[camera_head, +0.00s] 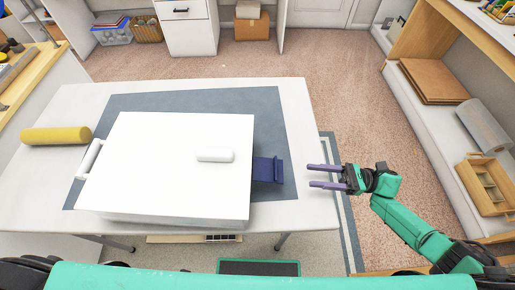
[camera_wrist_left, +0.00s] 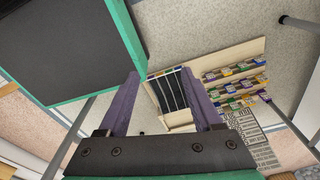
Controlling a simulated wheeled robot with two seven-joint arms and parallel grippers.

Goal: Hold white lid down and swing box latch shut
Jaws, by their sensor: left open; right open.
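A white box with a flat white lid (camera_head: 150,160) lies on a grey mat on the table, and the lid looks closed. A white handle (camera_head: 215,156) sits on the lid toward its right side. A dark blue latch (camera_head: 267,170) sticks out from the box's right side. My right gripper (camera_head: 325,176) is open and empty, just past the table's right edge, to the right of the latch and apart from it. My left gripper does not show in the head view. In the left wrist view its two purple fingers (camera_wrist_left: 168,105) are spread with nothing between them.
A yellow roll (camera_head: 56,136) lies at the table's left. A white bar (camera_head: 90,158) is at the box's left side. The grey mat (camera_head: 270,110) has bare room behind the box. A shelf with a wooden crate (camera_head: 485,185) stands on the right.

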